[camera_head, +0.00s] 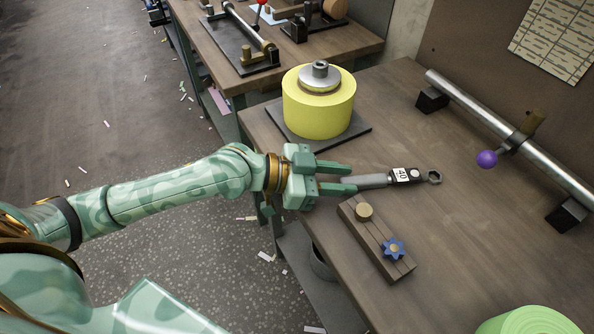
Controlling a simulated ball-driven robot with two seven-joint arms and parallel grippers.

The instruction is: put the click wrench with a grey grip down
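The click wrench (372,181) has a grey grip, a dark head section with a white label reading 40, and a ring end pointing right. It lies level over the brown worktable (440,240), with its ring end near the table's middle. My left gripper (345,179) is at the grip end, at the table's left edge. Its two green fingers stand apart, with the end of the grip between them, nearer the lower finger. The fingers partly hide the grip end. Whether the wrench rests fully on the wood is hard to tell. My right gripper is out of view.
A yellow roll (318,112) on a dark plate stands behind the gripper. A wooden block with a blue star knob (393,248) lies in front of the wrench. A metal bar (500,124) with a purple ball (487,159) runs at right. A green roll (528,321) stands at the near right.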

